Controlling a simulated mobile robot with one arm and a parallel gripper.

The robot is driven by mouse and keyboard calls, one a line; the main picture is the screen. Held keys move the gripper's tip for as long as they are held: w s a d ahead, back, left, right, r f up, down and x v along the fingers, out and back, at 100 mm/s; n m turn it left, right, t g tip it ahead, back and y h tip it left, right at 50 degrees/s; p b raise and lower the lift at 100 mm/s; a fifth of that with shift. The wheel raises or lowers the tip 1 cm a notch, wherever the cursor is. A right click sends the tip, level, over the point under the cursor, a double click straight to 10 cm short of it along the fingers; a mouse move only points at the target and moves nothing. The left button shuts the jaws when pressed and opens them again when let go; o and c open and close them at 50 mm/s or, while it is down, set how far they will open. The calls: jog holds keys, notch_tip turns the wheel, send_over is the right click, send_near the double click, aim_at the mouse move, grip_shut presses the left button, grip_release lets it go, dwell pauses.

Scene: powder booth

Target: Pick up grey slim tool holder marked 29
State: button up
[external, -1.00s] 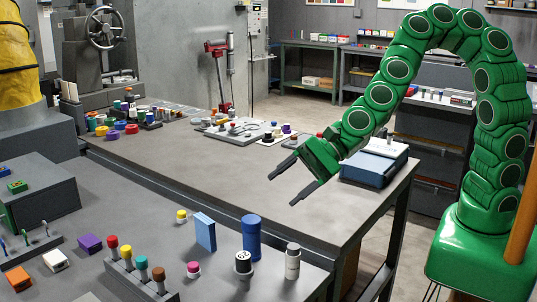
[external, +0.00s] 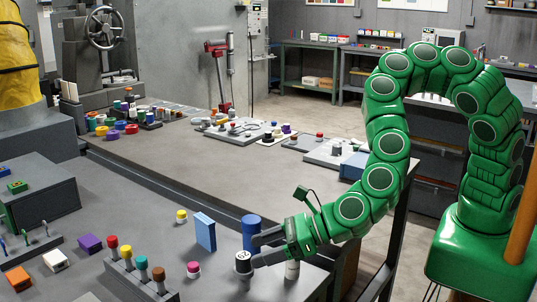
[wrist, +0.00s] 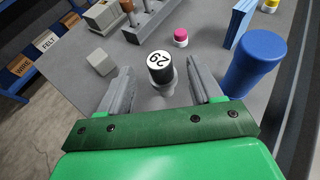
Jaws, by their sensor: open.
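The slim tool holder (external: 243,263) stands upright near the front edge of the near table. In the wrist view the label on the holder (wrist: 160,62) reads 29, turned nearly upside down. My gripper (external: 258,250) is low over the table, reaching in from the right. In the wrist view my open gripper (wrist: 158,78) has one finger on each side of the holder, with gaps visible.
A blue cylinder (external: 250,232) stands close beside my gripper, with a light blue block (external: 205,232) to its left. A pink-topped piece (external: 193,270) and a rack of coloured pegs (external: 125,264) stand left.

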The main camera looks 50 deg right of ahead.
aim_at(236, 268)
jog(key=shift+x, duration=1)
jog(key=shift+w+a+f, duration=0.95)
jog(key=shift+w+f, duration=0.15)
jog(key=shift+f, duration=0.05)
jog(key=shift+x, duration=0.8)
grip_shut()
